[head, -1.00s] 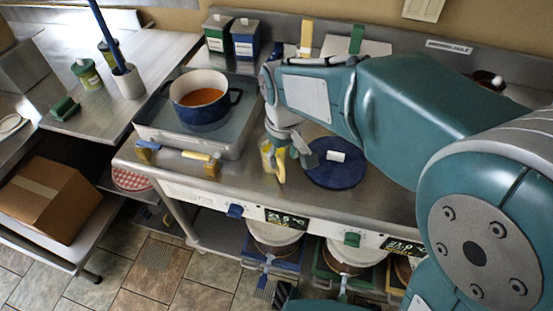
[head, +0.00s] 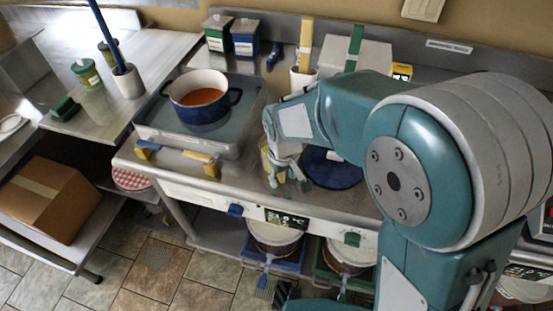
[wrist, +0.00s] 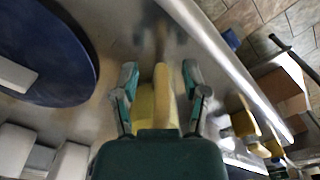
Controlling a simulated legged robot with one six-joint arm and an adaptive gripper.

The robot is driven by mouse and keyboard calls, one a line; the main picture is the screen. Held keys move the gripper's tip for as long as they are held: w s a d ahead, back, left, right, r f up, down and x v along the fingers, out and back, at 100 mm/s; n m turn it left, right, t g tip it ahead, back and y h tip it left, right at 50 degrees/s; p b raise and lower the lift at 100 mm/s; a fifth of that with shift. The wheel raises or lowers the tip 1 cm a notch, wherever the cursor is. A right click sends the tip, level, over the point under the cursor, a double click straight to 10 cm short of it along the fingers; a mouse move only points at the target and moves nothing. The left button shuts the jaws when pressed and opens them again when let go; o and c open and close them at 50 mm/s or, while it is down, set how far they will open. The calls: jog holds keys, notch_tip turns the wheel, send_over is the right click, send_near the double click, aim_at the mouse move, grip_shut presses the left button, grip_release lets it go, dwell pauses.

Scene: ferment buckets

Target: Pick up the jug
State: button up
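The jug is yellow; in the head view a part of its side (head: 267,160) shows on the steel counter, just left of my gripper (head: 290,178). The gripper and wrist hide much of it. In the wrist view, a yellow upright part of the jug (wrist: 162,98) stands between the two teal fingers of my gripper (wrist: 160,73). The fingers are spread, with a visible gap on each side of the yellow part. The jug's lower portion is hidden behind the gripper body.
A blue round lid (head: 328,172) lies close on the right. A blue pot (head: 201,105) of orange liquid stands in a grey tray (head: 232,150) on the left. The counter's front edge is near the jug.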

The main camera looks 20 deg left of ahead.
grip_shut()
jog(key=shift+r, duration=0.15)
jog(key=shift+r, duration=0.3)
notch_tip(320, 180, up, 2)
jog(key=shift+r, duration=0.25)
jog(key=s+d+r, duration=0.8)
jog(key=s+r, duration=0.1)
jog(key=s, duration=0.2)
jog(key=shift+s+r, duration=0.3)
jog(key=shift+r, duration=0.05)
